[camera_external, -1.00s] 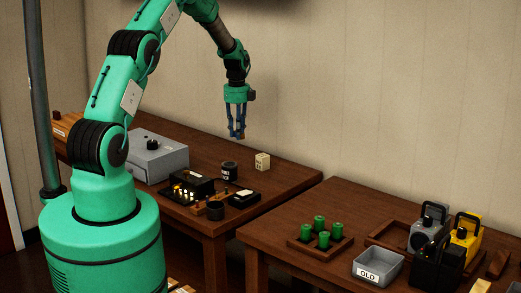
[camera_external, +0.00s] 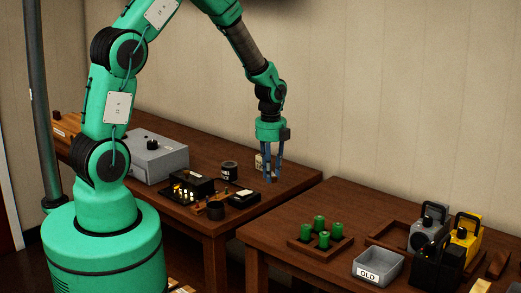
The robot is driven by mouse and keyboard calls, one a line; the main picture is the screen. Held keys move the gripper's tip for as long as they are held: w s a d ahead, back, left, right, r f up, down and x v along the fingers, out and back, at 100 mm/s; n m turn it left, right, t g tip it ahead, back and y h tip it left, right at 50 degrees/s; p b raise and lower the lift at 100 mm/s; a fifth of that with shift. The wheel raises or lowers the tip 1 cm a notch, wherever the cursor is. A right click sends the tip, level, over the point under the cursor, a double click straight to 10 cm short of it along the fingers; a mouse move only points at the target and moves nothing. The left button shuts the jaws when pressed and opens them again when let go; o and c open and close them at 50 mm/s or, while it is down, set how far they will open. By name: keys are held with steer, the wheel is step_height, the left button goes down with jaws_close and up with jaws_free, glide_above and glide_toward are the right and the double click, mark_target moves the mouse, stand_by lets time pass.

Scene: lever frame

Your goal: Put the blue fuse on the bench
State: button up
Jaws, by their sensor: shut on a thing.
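My gripper (camera_external: 271,177) points down above the right end of the left wooden bench (camera_external: 292,178). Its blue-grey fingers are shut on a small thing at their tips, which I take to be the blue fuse. The fuse is too small and too much covered by the fingers to make out clearly. I cannot tell whether it touches the bench top. No other blue fuse is distinguishable on the bench.
A cream block (camera_external: 259,161) is partly hidden behind my gripper. The right table holds green cylinders (camera_external: 320,223) and a grey "OLD" bin (camera_external: 378,268).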

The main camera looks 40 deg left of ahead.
steer(key=s+d+m, duration=0.1)
steer(key=s+d, duration=0.2)
steer(key=s, duration=0.2)
steer(key=s+d+f+b, duration=0.1)
steer(key=s+d, duration=0.2)
steer(key=s, duration=0.2)
steer(key=s+d+f+m, duration=0.1)
steer(key=s+d, duration=0.2)
steer(key=s, duration=0.1)
steer(key=shift+s+d+f+m, duration=0.15)
steer(key=shift+s+f+m, duration=0.15)
steer(key=shift+s, duration=0.1)
steer(key=shift+w, duration=0.1)
steer(key=b, duration=0.2)
glide_above(301, 209)
steer(key=shift+d+f, duration=0.1)
steer(key=shift+f, duration=0.6)
steer(key=shift+f+b, duration=0.6)
steer(key=shift+f, duration=1.15)
steer(key=shift+f, duration=0.1)
